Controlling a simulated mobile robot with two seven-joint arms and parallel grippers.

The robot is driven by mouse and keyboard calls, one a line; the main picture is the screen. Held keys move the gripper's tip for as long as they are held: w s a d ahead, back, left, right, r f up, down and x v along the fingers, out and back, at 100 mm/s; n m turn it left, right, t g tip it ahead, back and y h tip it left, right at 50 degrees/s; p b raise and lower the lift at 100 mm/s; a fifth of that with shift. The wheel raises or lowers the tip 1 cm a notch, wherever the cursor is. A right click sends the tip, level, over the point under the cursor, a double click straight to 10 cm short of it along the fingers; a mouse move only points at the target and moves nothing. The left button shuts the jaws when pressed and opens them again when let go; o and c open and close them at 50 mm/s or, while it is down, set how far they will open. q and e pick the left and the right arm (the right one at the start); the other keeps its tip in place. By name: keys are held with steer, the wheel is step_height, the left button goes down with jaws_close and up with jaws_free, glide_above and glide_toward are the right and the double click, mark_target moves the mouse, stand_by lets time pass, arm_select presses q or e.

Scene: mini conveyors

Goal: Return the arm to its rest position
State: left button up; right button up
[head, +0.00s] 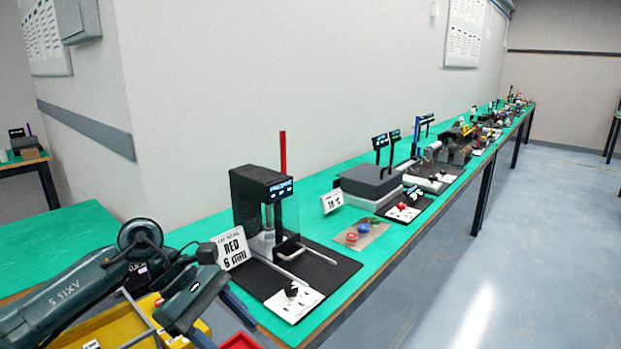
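My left arm (75,300), dark grey-green and marked "AXIS 5", comes in from the lower left. Its gripper (232,336) hangs over the near trays at the front of the bench. Its two dark fingers point down to the right and stand apart, and I see nothing held between them; the lower fingertip is cut off by the picture edge. My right arm and gripper are not in view.
A yellow tray (120,328) and a red tray (240,342) lie below the gripper. Further stations line the green bench (330,260). Open floor (480,290) lies to the right.

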arm_select(q)
steer(key=s+d+r+n+h, duration=0.2)
steer(key=s+d+n+h, duration=0.3)
steer(key=d+n+h, duration=0.5)
steer(key=a+f+m+t+y, duration=0.35)
steer(key=m+t, duration=0.25)
steer(key=m, duration=0.6)
steer(key=a+f+m+t+y+p, duration=0.1)
steer(key=a+f+m+t+y, duration=0.15)
steer(key=f+m+t, duration=0.65)
steer(key=a+f+m+t+y, duration=0.1)
steer(key=a+m+t+y, duration=0.2)
steer(key=m, duration=1.2)
steer(key=s+a+f+n+g+y, duration=0.3)
steer(key=s+f+n+g+y, duration=0.2)
steer(key=s+f+n, duration=0.5)
step_height(320, 180, down, 2)
steer(key=shift+s+f+y+p, duration=0.15)
steer(key=shift+s+y+p, duration=0.2)
steer(key=shift+y, duration=0.15)
steer(key=shift+c, duration=0.3)
